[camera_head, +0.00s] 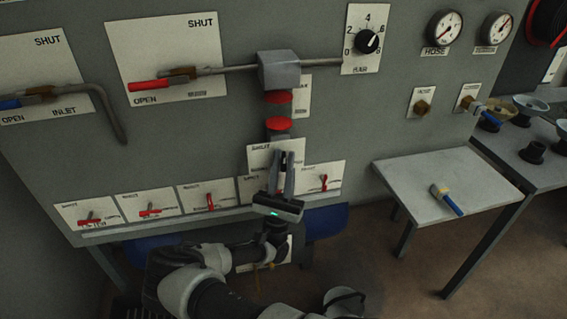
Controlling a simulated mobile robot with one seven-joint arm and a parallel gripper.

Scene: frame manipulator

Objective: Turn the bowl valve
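My gripper (282,168) points up at the panel, with its fingers in front of a small white plate (259,160) marked SHUT. A small dark part shows at the fingertips. I cannot tell whether the fingers are apart or touch it. The gripper hides most of that plate and any handle on it. Which valve is the bowl valve cannot be read for certain. A row of small plates with red handles runs along the panel's lower edge, such as one red handle (210,201) left of the gripper and another (324,182) right of it.
Above my gripper are two red discs (278,123) under a grey block (279,71). Larger red (148,86) and blue (10,104) handles sit at left. A grey side table (420,180) at right holds a blue-handled tool (446,199). Bowls (530,103) stand on a far-right bench.

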